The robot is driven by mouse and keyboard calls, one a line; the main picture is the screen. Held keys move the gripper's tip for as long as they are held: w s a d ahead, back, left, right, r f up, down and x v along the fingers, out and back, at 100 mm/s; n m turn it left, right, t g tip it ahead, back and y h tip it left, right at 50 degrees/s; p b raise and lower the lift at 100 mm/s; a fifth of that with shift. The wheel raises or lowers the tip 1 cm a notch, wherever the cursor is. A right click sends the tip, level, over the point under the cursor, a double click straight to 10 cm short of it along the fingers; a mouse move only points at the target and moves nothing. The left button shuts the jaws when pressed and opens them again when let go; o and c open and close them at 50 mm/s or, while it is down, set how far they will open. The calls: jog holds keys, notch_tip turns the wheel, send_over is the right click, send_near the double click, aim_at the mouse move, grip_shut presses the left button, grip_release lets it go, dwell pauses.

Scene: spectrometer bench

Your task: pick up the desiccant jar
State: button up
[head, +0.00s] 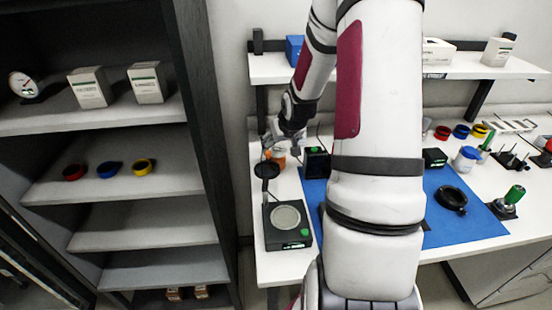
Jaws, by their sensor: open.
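A small orange jar (279,154), which looks like the desiccant jar, stands near the back left of the white bench. My gripper (281,147) reaches down over it from above, fingers apart. The fingers appear close to the jar's upper part, but at this size I cannot tell whether they touch it. The jar is partly hidden by the gripper and a dark round part in front of it.
A black scale-like device (288,226) stands in front, and a small black box (316,162) stands right of the jar. A blue mat (460,222), a white jar with a blue lid (466,159) and an upper shelf (280,70) are nearby. My arm hides the bench's middle.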

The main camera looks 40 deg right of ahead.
aim_at(277, 149)
jog(key=shift+x, duration=2.6)
jog(key=shift+a, duration=0.1)
jog(key=c, duration=1.3)
